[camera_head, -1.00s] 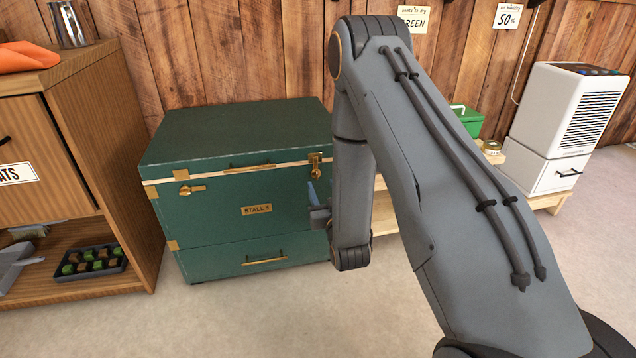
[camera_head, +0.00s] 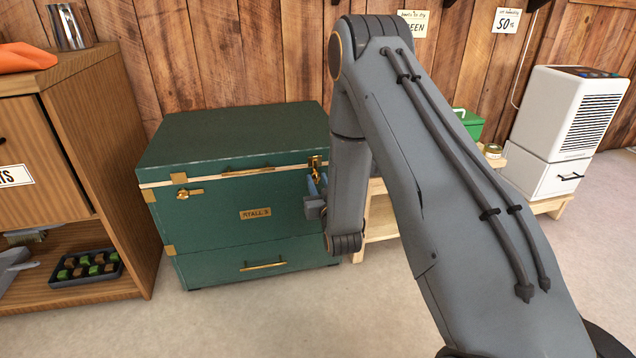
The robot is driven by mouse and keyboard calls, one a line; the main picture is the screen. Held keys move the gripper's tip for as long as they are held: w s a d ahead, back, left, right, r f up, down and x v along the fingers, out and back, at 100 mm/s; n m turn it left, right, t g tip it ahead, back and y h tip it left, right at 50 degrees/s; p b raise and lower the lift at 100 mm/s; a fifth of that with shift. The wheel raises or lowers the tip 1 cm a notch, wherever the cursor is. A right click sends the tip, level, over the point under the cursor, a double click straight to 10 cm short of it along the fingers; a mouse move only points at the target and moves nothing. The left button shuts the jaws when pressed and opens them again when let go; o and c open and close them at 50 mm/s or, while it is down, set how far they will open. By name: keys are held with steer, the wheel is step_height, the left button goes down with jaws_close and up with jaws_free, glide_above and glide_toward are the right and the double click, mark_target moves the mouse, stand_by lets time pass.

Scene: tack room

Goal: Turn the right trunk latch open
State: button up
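The green trunk (camera_head: 215,230) stands on the floor against the plank wall, with its lid down. The left latch (camera_head: 189,192) is brass, with its handle lying sideways. The right latch (camera_head: 315,165) is brass, near the trunk's right front corner; its upper part shows and its lower part is covered by my gripper (camera_head: 316,186). The gripper's bluish fingertips are at the latch, pointing up toward it. I cannot tell whether they touch it or how far apart they are. My own arm hides the area to the right of the trunk.
A wooden cabinet (camera_head: 115,130) stands close to the trunk's left, with a dark tray (camera_head: 86,283) on its low shelf. A low wooden bench (camera_head: 383,226) is behind my arm, with a green box (camera_head: 469,124). The floor before the trunk is clear.

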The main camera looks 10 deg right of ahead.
steer(key=shift+m+p, duration=0.3)
steer(key=m+p, duration=0.2)
steer(key=m, duration=0.1)
steer(key=shift+d+r+m+p, duration=0.1)
steer(key=shift+m+p, duration=0.2)
steer(key=shift+m, duration=0.1)
steer(key=m+p, duration=0.2)
steer(key=m, duration=0.2)
steer(key=shift+p, duration=0.35)
steer(key=m+p, duration=0.2)
steer(key=m, duration=0.3)
steer(key=shift+d, duration=0.1)
steer(key=shift+f+m+p, duration=0.15)
steer(key=shift+m+p, duration=0.45)
steer(key=shift+m, duration=0.5)
steer(key=shift+f+m+p, duration=0.1)
steer(key=shift+m+p, duration=0.45)
steer(key=shift+m, duration=0.55)
steer(key=o, duration=1.1)
steer(key=shift+c, duration=0.2)
